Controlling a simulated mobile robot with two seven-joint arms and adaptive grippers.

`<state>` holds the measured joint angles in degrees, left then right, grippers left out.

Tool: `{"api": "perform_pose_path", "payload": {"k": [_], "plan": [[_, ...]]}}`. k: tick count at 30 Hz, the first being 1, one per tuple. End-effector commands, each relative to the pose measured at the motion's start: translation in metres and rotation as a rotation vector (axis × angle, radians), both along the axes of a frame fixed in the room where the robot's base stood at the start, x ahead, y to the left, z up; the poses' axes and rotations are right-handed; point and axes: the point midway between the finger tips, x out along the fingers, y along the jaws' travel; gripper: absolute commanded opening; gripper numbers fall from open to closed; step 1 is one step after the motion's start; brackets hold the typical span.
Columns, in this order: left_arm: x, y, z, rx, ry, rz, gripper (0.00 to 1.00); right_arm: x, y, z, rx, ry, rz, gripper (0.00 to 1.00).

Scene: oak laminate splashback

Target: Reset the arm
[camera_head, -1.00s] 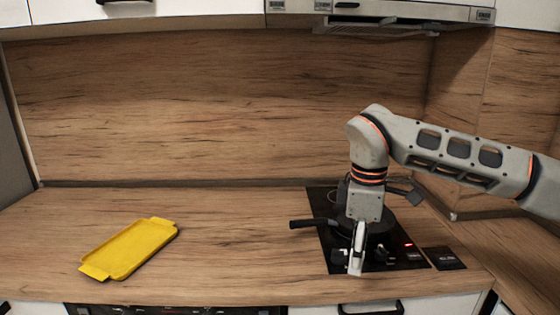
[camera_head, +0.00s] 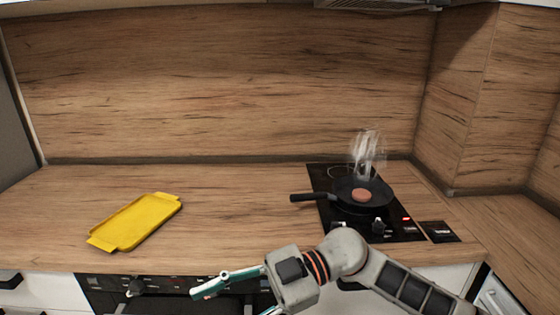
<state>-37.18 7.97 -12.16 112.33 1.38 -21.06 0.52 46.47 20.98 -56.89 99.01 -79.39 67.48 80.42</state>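My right arm comes in from the lower right, in front of the counter's front edge. My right gripper (camera_head: 232,300) points left at the bottom middle, in front of the oven. Its teal-edged fingers are spread apart with nothing seen between them; the lower finger is partly cut off by the frame. My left gripper is not in view.
A black frying pan (camera_head: 345,190) with a round brown patty (camera_head: 361,195) sits on the black hob (camera_head: 324,177), with whitish steam above it. A yellow tray (camera_head: 138,222) lies on the left of the wooden counter (camera_head: 240,205). The counter's middle is clear.

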Motion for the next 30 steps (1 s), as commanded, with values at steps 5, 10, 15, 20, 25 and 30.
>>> {"api": "perform_pose_path", "payload": {"k": [5,10,15,20,25,30], "plan": [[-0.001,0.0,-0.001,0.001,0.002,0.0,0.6,0.015,0.005,0.025,0.345,0.04,-0.203,0.46],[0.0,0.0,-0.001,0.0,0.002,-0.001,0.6,0.054,-0.021,0.024,0.549,0.075,-0.512,0.46],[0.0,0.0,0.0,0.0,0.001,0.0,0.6,0.095,-0.071,-0.018,0.599,0.119,-0.881,0.46],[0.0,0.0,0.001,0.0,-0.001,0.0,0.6,0.114,-0.132,-0.096,0.494,0.168,-1.224,0.46],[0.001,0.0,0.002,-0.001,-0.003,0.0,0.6,0.097,-0.197,-0.193,0.264,0.227,-1.5,0.46],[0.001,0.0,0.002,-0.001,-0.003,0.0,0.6,0.048,-0.251,-0.283,-0.016,0.293,-1.664,0.46]]}}
